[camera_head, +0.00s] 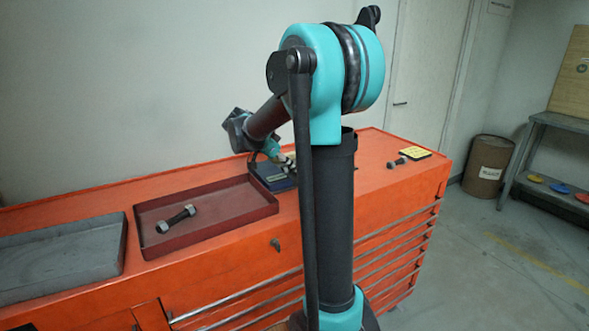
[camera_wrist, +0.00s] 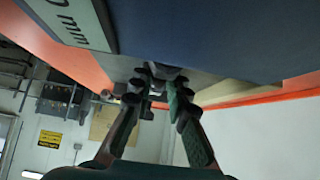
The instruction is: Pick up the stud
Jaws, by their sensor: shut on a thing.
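My gripper (camera_head: 287,164) is at the blue box (camera_head: 264,181) on the orange cabinet, behind the red tray. In the wrist view my gripper (camera_wrist: 158,84) has its fingertips closed around a small dark grey piece (camera_wrist: 166,73), apparently a stud, mostly hidden by the fingers. The blue box (camera_wrist: 215,35), with a white "mm" label, fills the top of that view close to the fingertips. Another dark stud with a nut at each end (camera_head: 177,219) lies in the red tray (camera_head: 225,222). A further small stud (camera_head: 397,163) lies on the cabinet top at right.
A grey tray (camera_head: 62,262) lies at the left of the cabinet top (camera_head: 345,158). A yellow pad (camera_head: 415,153) lies near its right end. My arm hides part of the middle. A brown drum (camera_head: 488,165) and a grey bench (camera_head: 562,129) stand at right.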

